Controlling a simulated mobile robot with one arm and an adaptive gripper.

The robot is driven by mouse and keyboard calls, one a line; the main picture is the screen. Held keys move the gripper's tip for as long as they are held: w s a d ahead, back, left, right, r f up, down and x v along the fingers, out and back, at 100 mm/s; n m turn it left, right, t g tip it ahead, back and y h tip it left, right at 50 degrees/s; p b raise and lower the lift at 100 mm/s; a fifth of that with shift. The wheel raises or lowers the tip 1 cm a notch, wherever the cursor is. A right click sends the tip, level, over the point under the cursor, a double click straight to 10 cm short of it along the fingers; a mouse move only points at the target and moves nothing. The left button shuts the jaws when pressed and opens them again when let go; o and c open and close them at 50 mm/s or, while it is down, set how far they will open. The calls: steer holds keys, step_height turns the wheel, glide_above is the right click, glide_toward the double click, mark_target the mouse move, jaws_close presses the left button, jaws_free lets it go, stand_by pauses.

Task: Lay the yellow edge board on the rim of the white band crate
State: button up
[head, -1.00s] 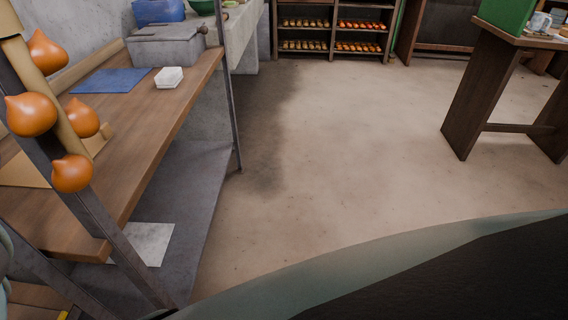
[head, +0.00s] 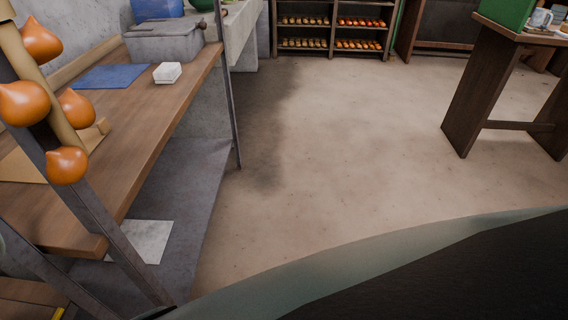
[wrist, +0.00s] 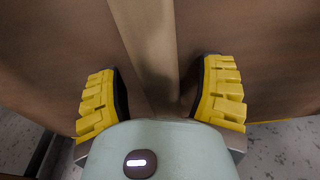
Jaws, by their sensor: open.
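My gripper (wrist: 160,72) shows in the wrist view with its two yellow ribbed fingers spread apart. A pale wooden strip (wrist: 147,40) runs up the picture between and beyond the fingers, against a brown wooden surface (wrist: 65,45). I cannot tell whether either finger touches the wood. I cannot make out the yellow edge board for certain; a small yellow patch (head: 58,314) at the lower left of the head view is too cut off to name. No white band crate can be identified in either view.
A wooden bench (head: 150,130) at left carries a blue sheet (head: 110,76), a small white box (head: 167,73) and a grey lidded box (head: 165,42). Orange onion-shaped things (head: 66,165) hang by a post. The floor (head: 350,140) in the middle is clear.

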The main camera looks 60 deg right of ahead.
steer(key=shift+a, duration=0.1)
stand_by(0.3)
jaws_close()
stand_by(0.4)
